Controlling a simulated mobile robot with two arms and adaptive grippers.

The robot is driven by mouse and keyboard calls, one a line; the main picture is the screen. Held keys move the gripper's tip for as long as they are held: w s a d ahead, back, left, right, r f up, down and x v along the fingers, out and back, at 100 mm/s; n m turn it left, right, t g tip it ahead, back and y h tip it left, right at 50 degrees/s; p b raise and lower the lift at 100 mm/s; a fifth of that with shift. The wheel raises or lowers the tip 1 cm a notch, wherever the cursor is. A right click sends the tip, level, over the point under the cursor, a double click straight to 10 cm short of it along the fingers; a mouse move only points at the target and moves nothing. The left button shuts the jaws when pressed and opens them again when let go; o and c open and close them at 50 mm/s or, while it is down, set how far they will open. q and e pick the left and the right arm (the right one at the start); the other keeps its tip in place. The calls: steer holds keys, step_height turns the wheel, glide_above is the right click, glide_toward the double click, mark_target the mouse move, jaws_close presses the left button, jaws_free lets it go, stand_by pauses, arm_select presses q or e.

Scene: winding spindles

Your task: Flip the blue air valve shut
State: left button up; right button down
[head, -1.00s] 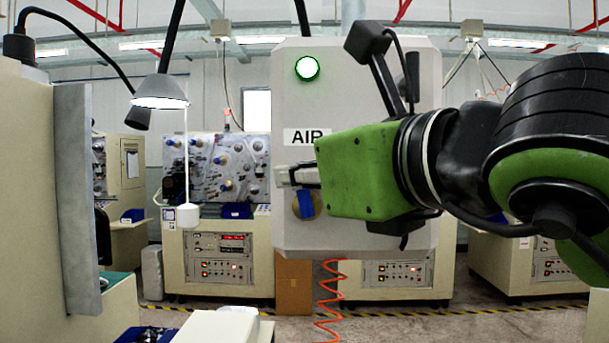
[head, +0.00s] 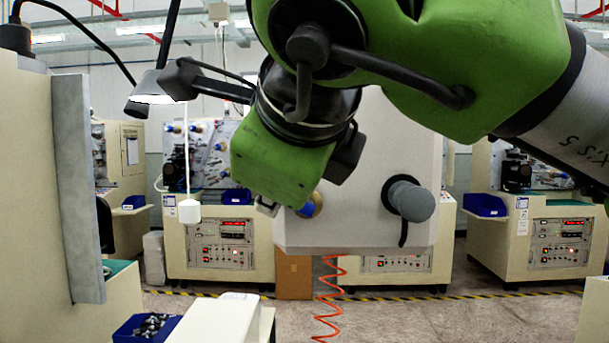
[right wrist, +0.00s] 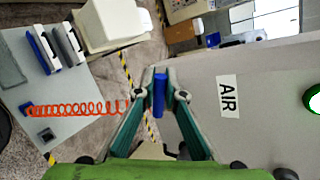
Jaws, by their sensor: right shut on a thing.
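The blue air valve (head: 306,210) is on the lower front of the grey panel box (head: 352,222), with a brass disc behind its handle. My right gripper (head: 268,208) reaches down to it from above, and its green body hides part of the valve. In the right wrist view the blue handle (right wrist: 159,92) stands between the two fingers of my right gripper (right wrist: 159,80), which are shut on it. The AIR label (right wrist: 228,95) and the lit green lamp (right wrist: 312,100) show beside it there; my arm hides both in the head view. My left gripper is not in view.
A grey cylindrical fitting (head: 410,200) sticks out of the panel's right side. An orange coiled hose (head: 328,300) hangs below the panel. A lamp (head: 155,85) and a white hanging weight (head: 189,211) are to the left. A blue bin (head: 133,337) is at bottom left.

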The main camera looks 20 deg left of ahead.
steer(key=n+h, duration=0.1)
steer(key=f+n+h+p, duration=0.1)
steer(key=shift+s+a+f+h, duration=0.1)
steer(key=shift+a+h, duration=0.1)
steer(key=shift+h, duration=0.1)
steer(key=shift+f+n+t+h+p, duration=0.3)
steer(key=shift+n+h+p, duration=0.05)
steer(key=shift+n+h, duration=0.05)
steer(key=shift+f, duration=0.1)
steer(key=c, duration=2.4)
jaws_free()
steer(key=v, duration=1.2)
